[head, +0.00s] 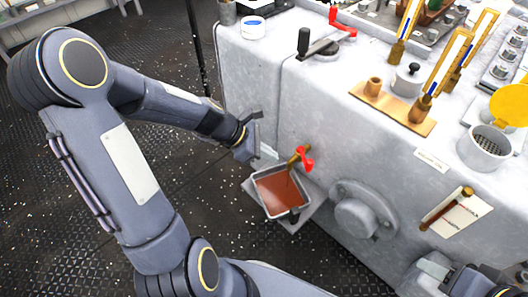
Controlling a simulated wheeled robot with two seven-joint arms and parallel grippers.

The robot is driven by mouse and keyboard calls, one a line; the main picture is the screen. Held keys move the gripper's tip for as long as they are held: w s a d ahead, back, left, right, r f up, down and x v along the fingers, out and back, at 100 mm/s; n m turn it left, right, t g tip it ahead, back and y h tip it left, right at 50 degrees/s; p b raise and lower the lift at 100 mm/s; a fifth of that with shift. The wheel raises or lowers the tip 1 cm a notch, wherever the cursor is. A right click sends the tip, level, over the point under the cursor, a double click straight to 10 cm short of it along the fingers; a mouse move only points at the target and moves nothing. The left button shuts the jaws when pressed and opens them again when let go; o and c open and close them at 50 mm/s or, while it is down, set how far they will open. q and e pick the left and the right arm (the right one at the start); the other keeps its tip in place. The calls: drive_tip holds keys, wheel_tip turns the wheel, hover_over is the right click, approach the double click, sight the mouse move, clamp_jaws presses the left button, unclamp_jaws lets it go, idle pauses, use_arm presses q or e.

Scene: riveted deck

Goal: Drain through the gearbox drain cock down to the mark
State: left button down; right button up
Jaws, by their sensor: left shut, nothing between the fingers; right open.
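The drain cock (293,158), brass with a red handle (306,158), sticks out low on the grey gearbox casing (300,100). Under it a metal pan (262,203) holds reddish-brown liquid (278,188). A thin dark streak below the cock's spout looks like liquid running into the pan. My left gripper (268,152) is shut and empty, just left of the cock and apart from the red handle. My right gripper (438,268) is open, low at the right, partly cut off by the frame. A brass-framed sight glass (447,62) stands on the casing; its mark is too small to read.
Other sight glasses (408,28) stand behind. A red-handled crank (340,22), a black-handled lever (304,42) and a strainer cup (487,146) sit on top. A round flange (358,215) juts out right of the pan. The dark deck (160,60) at left is open.

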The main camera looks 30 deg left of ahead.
use_arm(q)
drive_tip(key=w+d+f+b, duration=0.2)
drive_tip(key=w+d+f, duration=0.1)
drive_tip(key=d, duration=0.3)
drive_tip(key=shift+w+d+f, duration=0.25)
drive_tip(key=shift+d+f, duration=0.05)
drive_tip(key=shift+d, duration=0.05)
use_arm(e)
wheel_tip(320, 180, down, 3)
drive_tip(key=shift+f, duration=0.15)
use_arm(q)
drive_tip(key=shift+d+b, duration=0.1)
drive_tip(key=shift+b, duration=0.2)
use_arm(e)
drive_tip(key=shift+d, duration=0.1)
